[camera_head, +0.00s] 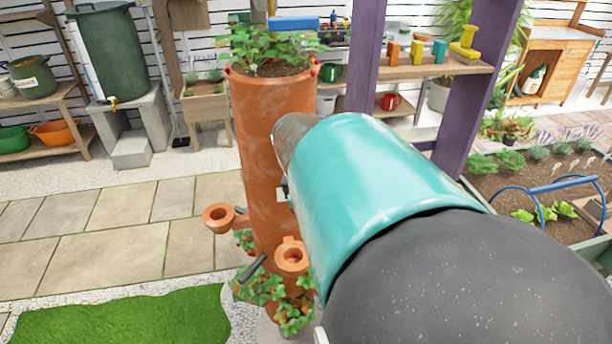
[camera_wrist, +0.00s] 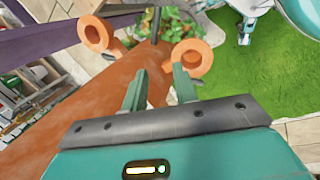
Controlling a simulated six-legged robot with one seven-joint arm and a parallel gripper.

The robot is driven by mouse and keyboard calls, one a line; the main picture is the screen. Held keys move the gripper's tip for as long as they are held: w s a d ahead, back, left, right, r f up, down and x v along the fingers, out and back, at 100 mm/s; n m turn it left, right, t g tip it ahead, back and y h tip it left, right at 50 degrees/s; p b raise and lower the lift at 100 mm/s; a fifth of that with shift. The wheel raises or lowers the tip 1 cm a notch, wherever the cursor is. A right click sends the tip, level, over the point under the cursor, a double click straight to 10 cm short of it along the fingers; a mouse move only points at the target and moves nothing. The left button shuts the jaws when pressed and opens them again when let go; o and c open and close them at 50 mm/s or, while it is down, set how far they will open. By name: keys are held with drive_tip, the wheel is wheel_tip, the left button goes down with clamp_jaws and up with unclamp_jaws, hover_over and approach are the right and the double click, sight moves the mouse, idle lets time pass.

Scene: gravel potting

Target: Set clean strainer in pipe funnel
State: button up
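A tall terracotta pipe planter (camera_head: 272,135) stands in front of me, with two orange funnel cups on its side. The left funnel (camera_head: 218,217) and the lower right funnel (camera_head: 291,254) show as rings, and both also show in the wrist view, one at upper left (camera_wrist: 95,32) and one right of centre (camera_wrist: 192,55). My gripper (camera_wrist: 156,78) is open, its two teal fingers apart with nothing seen between them. It is close to the pipe, and my arm hides it in the head view. I cannot make out a strainer in either view.
A short dark bar (camera_head: 252,267) sticks out near the lower funnel, among strawberry plants. A purple post (camera_head: 366,60) and a shelf (camera_head: 430,70) with coloured blocks stand behind my arm. Paving (camera_head: 110,225) and a green mat (camera_head: 135,318) lie clear at left.

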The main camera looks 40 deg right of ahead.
drive_tip(key=s+d+f+n+g+y, duration=0.1)
drive_tip(key=s+d+f+n, duration=0.25)
drive_tip(key=d, duration=0.45)
drive_tip(key=s+d+f+n+y, duration=0.1)
drive_tip(key=s+d+f+n, duration=0.15)
drive_tip(key=d+f, duration=0.4)
drive_tip(key=s+d+f+n+g+y, duration=0.1)
drive_tip(key=s+d+f+n, duration=0.25)
drive_tip(key=d, duration=0.55)
drive_tip(key=shift+m, duration=0.35)
drive_tip(key=f, duration=0.8)
drive_tip(key=s+f, duration=0.1)
drive_tip(key=f, duration=0.3)
drive_tip(key=shift+d+f, duration=0.1)
drive_tip(key=shift+f, duration=0.3)
drive_tip(key=shift+c, duration=0.2)
clamp_jaws()
